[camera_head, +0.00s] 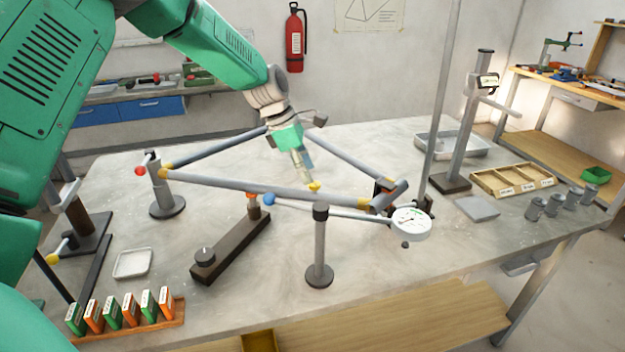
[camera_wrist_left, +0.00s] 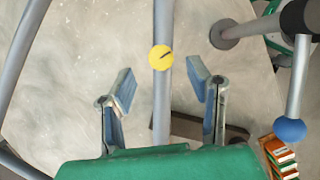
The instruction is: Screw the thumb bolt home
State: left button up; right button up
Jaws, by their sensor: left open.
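The yellow thumb bolt (camera_head: 314,186) sits on the front grey tube of the triangular frame (camera_head: 230,183). In the left wrist view its round yellow head (camera_wrist_left: 161,57) carries a dark line and shows against the tube (camera_wrist_left: 162,105). Its thread is hidden. My left gripper (camera_head: 304,173) points down just above the bolt in the head view. In the left wrist view the fingers of my left gripper (camera_wrist_left: 162,82) are apart on either side of the tube, with nothing between them touching. The bolt lies beyond the fingertips. My right gripper is in neither view.
A blue-knobbed rod (camera_head: 269,200), a post (camera_head: 320,250) and a dial gauge (camera_head: 411,223) stand near the frame. A dark bar fixture (camera_head: 232,245) lies in front. Labelled blocks (camera_head: 118,312) stand at front left. A divided wooden tray (camera_head: 512,178) is right.

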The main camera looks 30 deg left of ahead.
aim_at(314, 183)
pick_arm(q)
jog(key=shift+x, duration=1.6)
jog(key=shift+r, duration=0.1)
grip_shut()
